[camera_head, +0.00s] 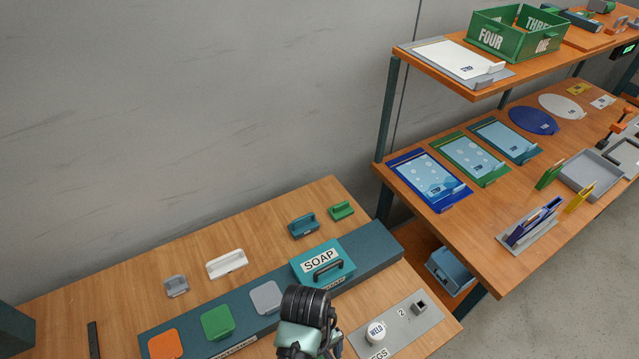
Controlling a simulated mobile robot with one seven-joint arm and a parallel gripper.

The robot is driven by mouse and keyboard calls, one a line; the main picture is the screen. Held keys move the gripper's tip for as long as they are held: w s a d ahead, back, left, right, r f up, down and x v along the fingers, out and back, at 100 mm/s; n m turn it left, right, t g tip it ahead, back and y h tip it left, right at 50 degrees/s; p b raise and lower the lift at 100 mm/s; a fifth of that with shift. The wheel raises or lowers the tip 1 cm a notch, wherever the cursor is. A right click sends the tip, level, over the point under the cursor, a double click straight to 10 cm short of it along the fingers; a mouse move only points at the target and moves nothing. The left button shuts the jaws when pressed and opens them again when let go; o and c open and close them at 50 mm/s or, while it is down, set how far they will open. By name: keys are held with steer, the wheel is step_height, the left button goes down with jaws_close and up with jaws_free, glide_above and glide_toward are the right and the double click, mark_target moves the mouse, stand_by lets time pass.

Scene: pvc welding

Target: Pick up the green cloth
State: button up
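A green square piece with rounded corners (217,322), which looks like the green cloth, lies on the dark teal strip on the lower wooden table. It sits between an orange square (165,344) and a grey square (266,297). My gripper (310,347) is at the bottom edge, to the right of the green piece and apart from it in the picture. My black and pale-green wrist covers most of it and the frame cuts it off, so its fingers and anything between them cannot be made out.
A teal SOAP box (322,262) with a black handle stands on the strip beyond my wrist. A grey plate (412,322) with a white WELD jar (376,332) lies right of my wrist. White (227,264) and grey (176,286) holders stand behind the strip. A two-level shelf stands at right.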

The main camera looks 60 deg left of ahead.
steer(key=shift+w+d+f+p, duration=0.1)
steer(key=shift+d+f+p, duration=0.1)
steer(key=shift+f, duration=1.85)
steer(key=shift+d+f+p, duration=0.1)
steer(key=shift+d+f, duration=0.05)
steer(key=shift+f, duration=1.9)
steer(key=c, duration=1.2)
step_height(320, 180, up, 10)
steer(key=shift+r, duration=0.1)
steer(key=o, duration=0.7)
steer(key=c, duration=0.5)
